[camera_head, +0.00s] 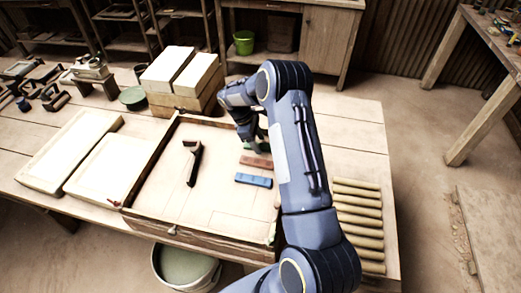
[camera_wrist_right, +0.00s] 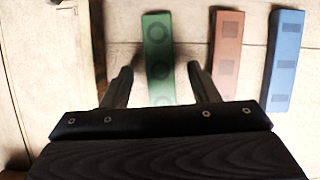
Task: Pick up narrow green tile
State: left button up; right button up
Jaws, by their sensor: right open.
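The narrow green tile (camera_wrist_right: 158,60) lies flat in the right wrist view, with round marks along it. In the head view it is mostly hidden by my right gripper (camera_head: 250,142). In the right wrist view my right gripper (camera_wrist_right: 160,82) is open, with one fingertip on each side of the green tile. The tile lies beneath, and I cannot tell how far the fingertips are above it. A red-brown tile (camera_wrist_right: 226,50) and a blue tile (camera_wrist_right: 284,60) lie to its right. My left gripper is not in view.
The tiles lie in a shallow wooden tray (camera_head: 150,165) with a black-handled tool (camera_head: 194,162). Pale slabs (camera_head: 105,165) lie to the left, stacked blocks (camera_head: 180,72) behind, and several rollers (camera_head: 358,222) to the right. A green bucket (camera_head: 243,42) stands at the back.

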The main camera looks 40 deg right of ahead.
jog(key=shift+f, duration=0.4)
jog(key=shift+r, duration=0.1)
jog(key=c, duration=1.1)
jog(key=shift+r, duration=0.1)
